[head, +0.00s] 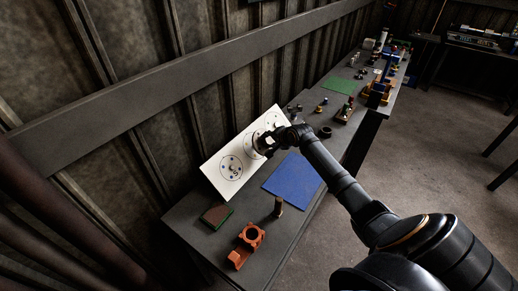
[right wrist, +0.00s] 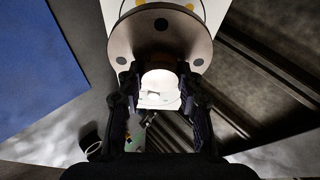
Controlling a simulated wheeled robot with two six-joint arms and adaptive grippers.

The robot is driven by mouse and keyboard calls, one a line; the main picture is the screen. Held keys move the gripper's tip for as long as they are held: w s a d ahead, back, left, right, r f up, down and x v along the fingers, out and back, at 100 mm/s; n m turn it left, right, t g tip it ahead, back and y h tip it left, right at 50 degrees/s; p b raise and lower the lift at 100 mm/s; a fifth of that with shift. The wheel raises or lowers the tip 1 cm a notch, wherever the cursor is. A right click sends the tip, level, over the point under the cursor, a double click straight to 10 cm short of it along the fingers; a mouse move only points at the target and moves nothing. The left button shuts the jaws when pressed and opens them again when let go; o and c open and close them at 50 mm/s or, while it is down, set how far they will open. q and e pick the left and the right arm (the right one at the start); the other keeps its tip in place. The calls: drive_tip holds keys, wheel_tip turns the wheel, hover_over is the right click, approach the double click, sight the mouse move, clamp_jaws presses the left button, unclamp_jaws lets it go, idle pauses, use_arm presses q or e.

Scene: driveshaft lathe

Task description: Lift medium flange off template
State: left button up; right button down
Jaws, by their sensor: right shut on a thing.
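The template is a white sheet (head: 212,176) lying on the bench by the wall, printed with circles and dots. A "S" circle shows on its near part. The medium flange (head: 258,141) shows as a small grey-brown edge beside my right gripper (head: 267,146), over the template's farther part. My right gripper (right wrist: 160,88) is shut on the hub, one finger each side. Whether the disc touches the template I cannot tell. My left gripper is not in view.
A blue mat (head: 292,177) lies right of the template. An orange bracket (head: 240,259), a small upright cylinder (head: 278,206) and a brown-green block (head: 216,216) stand nearer. A green mat (head: 338,84) and several parts lie farther along the bench. The wall is close on the left.

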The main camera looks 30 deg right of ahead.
drive_tip(key=shift+r, duration=0.2)
drive_tip(key=s+d+r+p, duration=0.1)
drive_tip(key=s+r+p, duration=0.2)
drive_tip(key=r+p, duration=0.2)
drive_tip(key=shift+d+r+p, duration=0.15)
drive_tip(key=shift+r+p, duration=0.1)
drive_tip(key=shift+p, duration=0.05)
idle(0.4)
